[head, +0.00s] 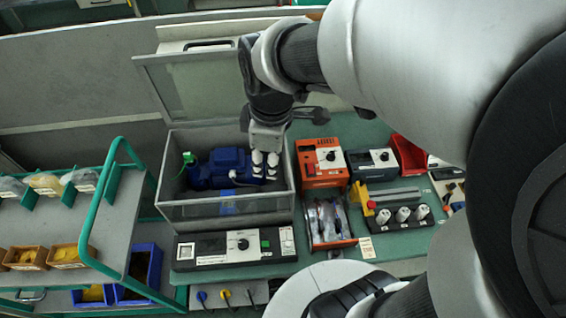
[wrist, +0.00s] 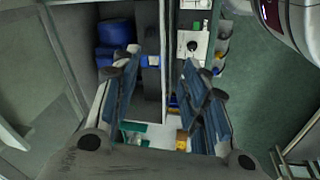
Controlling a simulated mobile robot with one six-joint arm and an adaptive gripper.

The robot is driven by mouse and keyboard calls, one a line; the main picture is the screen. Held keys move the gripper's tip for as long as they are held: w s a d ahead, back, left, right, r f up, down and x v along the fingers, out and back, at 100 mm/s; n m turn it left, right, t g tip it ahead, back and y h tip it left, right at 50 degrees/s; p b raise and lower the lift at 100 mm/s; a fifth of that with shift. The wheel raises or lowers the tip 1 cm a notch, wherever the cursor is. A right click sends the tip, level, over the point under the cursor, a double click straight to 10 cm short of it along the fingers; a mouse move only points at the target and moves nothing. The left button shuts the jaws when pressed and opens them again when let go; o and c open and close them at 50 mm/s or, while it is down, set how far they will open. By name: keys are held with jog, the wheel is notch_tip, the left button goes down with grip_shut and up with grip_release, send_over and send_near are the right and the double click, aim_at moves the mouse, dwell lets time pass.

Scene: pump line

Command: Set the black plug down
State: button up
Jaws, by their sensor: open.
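My gripper (head: 265,160) is over the right part of a grey open box, in front of a blue pump motor (head: 222,168). Its two fingers are apart in the wrist view (wrist: 162,92), with nothing held between them. The blue motor also shows in the wrist view (wrist: 115,35), beyond the left finger. A black-ended lead (head: 250,296) hangs beside a blue one and a yellow one below the bench front. I cannot tell which of these, if either, is the black plug.
The grey box (head: 225,207) has a raised clear lid (head: 200,85) behind it. A black control panel (head: 235,246) lies in front. An orange device (head: 322,165), an orange-ended tray (head: 331,222) and a red bin (head: 408,155) crowd the right. A green-framed cart (head: 118,215) stands left.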

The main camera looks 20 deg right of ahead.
jog(key=s+r+m+t, duration=0.2)
jog(key=s+r+m, duration=0.3)
jog(key=s+m, duration=0.6)
jog(key=shift+s, duration=0.8)
notch_tip(320, 180, down, 5)
jog(key=b, duration=0.5)
jog(key=shift+f, duration=0.2)
